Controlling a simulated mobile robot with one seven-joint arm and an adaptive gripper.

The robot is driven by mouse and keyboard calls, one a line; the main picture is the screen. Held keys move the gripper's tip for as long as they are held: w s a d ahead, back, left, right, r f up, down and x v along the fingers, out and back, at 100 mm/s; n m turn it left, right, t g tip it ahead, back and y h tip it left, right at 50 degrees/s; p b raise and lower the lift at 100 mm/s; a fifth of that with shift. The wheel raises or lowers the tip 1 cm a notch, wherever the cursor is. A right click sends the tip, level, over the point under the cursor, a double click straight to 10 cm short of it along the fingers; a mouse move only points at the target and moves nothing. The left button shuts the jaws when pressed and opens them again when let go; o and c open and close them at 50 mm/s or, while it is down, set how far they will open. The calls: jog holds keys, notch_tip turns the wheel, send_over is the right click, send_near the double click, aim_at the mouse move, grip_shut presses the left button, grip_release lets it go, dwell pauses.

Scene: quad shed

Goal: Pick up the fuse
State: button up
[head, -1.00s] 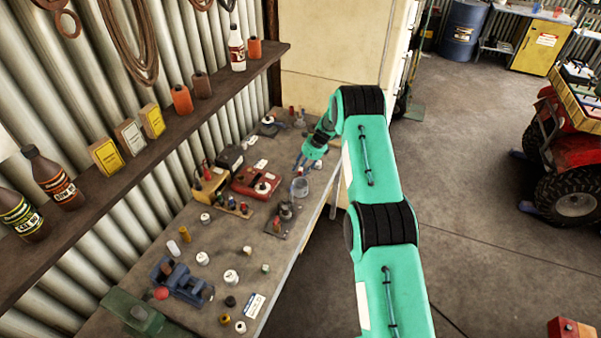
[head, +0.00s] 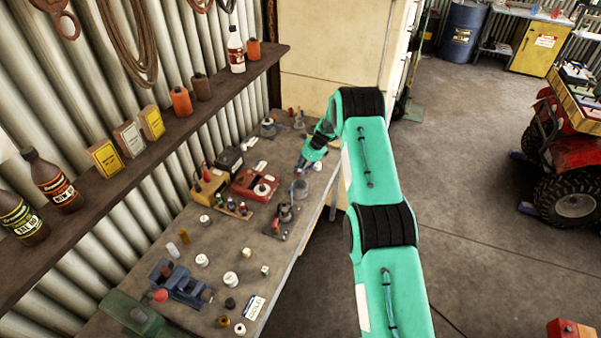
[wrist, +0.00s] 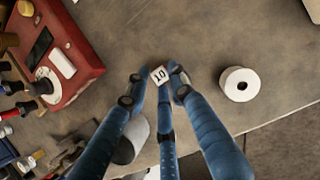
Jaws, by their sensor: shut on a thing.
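The fuse (wrist: 159,74) shows in the wrist view as a small pale piece with a dark "10" on its face. My gripper (wrist: 157,86) has its blue fingers closed around it, and their tips touch its sides. The fuse is over the grey bench top; I cannot tell whether it still touches the surface. In the head view my gripper (head: 304,162) is low over the far part of the bench, and the fuse there is too small and covered to make out.
A white roll (wrist: 240,84) stands right of my fingers. A red device (wrist: 75,62) is at the left, and a grey cup (wrist: 131,141) is partly behind my fingers. Several small parts crowd the near bench (head: 215,300). A shelf (head: 110,190) runs along the wall.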

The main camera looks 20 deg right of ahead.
aim_at(301, 171)
notch_tip(301, 171, up, 10)
jog(key=b, duration=0.1)
dwell(0.7)
dwell(0.6)
jog(key=shift+a, duration=0.1)
